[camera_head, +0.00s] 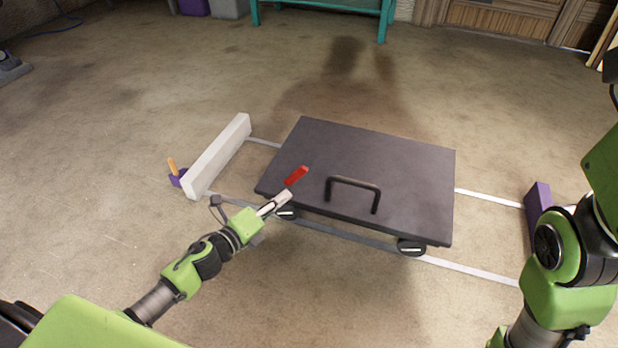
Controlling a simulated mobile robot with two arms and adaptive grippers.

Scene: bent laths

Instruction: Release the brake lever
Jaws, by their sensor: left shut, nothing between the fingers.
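A dark flat cart (390,165) stands on two light rails, with a black handle (354,183) on its top near the front edge. A short red lever (296,176), likely the brake lever, shows at the cart's front left corner and tilts up to the right. My left gripper (283,200) is shut and empty, with its tip just below and left of the red lever. I cannot tell whether it touches the lever, whose lower end is hidden. My right arm (555,265) is at the right edge; its gripper is not in view.
A long white block (218,157) stands across the rails left of the cart, with a small orange peg on a purple base (176,176) beside it. A purple block (538,204) stands at the rails' right end. The floor in front is clear.

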